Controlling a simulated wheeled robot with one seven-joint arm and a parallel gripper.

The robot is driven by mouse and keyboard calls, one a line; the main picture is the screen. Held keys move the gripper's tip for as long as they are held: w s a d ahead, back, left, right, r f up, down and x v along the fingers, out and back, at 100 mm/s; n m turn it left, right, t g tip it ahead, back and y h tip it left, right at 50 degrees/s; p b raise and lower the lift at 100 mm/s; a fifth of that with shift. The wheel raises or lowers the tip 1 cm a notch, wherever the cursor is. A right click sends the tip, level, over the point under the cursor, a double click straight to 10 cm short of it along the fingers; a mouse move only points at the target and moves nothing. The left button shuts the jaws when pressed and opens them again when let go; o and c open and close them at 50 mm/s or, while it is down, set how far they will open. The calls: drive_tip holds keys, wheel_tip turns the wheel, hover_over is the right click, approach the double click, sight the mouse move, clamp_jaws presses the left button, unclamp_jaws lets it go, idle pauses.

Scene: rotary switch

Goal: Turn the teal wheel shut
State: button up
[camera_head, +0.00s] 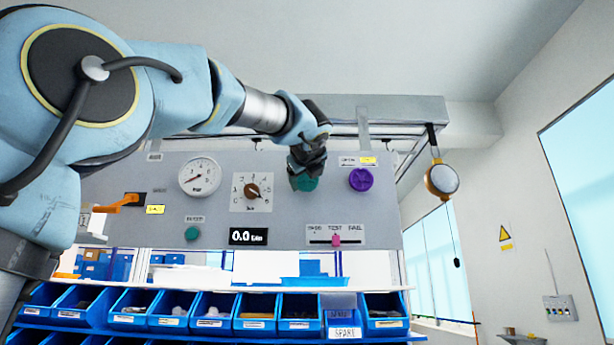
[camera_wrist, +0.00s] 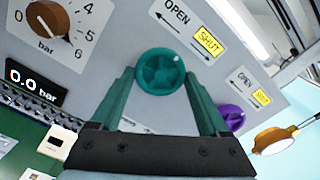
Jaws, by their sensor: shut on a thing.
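The teal wheel (camera_wrist: 160,72) is round with spokes and sits on the grey panel, below an OPEN label and a yellow SHUT label (camera_wrist: 207,41) in the wrist view. My gripper (camera_wrist: 160,82) has one finger on each side of the wheel and is shut on its rim. In the head view my gripper (camera_head: 306,160) comes from above and left and covers much of the teal wheel (camera_head: 306,184); only its lower part shows.
A purple wheel (camera_head: 361,179) sits close on the right. A rotary switch (camera_head: 252,191), a dial gauge (camera_head: 200,176) and a 0.0 display (camera_head: 248,236) are to the left. A slider (camera_head: 336,240) is below. Blue bins (camera_head: 213,312) stand beneath the panel.

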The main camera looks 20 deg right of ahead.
drive_tip(key=o, duration=1.2)
drive_tip(key=shift+o, duration=0.2)
drive_tip(key=b+v, duration=0.4)
drive_tip(key=v, duration=0.6)
drive_tip(key=shift+s+a, duration=0.2)
drive_tip(key=shift+s, duration=0.1)
